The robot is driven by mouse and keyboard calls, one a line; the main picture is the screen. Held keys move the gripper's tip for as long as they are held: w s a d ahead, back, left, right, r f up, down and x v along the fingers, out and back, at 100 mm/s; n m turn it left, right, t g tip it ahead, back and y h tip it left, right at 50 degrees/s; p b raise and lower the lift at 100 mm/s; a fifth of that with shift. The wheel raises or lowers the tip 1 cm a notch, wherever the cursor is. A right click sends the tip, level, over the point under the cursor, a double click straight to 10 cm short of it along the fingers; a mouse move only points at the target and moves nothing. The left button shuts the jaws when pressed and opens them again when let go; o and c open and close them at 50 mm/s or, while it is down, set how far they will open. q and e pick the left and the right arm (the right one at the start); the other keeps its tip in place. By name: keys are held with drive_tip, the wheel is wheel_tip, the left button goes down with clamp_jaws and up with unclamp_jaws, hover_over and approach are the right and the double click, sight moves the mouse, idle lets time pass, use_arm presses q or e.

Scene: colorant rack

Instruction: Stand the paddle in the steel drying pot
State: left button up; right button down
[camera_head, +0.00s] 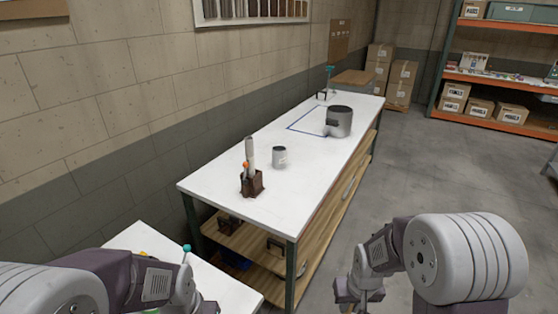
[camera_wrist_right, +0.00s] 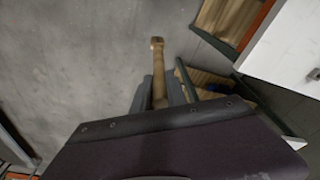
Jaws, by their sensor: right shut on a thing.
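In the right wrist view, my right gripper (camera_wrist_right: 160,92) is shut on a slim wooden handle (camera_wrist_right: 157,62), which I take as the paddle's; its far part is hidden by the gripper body. In the head view, the right gripper (camera_head: 352,303) is low at the bottom edge, over the floor and right of the long white bench. A small grey metal pot (camera_head: 280,160) stands upright mid-bench. A larger dark grey pot (camera_head: 343,121) stands farther back. I cannot tell for certain which is the drying pot. My left gripper is at the bottom left, mostly cut off.
A brown holder (camera_head: 252,186) with upright tools stands near the front end of the white bench (camera_head: 225,175). A blue outline marks the bench beside the larger pot. A second white table (camera_head: 228,288) is at the bottom left. Floor right of the bench is open.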

drive_tip(key=w+r+p, duration=0.6)
drive_tip(key=w+p, duration=0.2)
drive_tip(key=shift+r, duration=0.35)
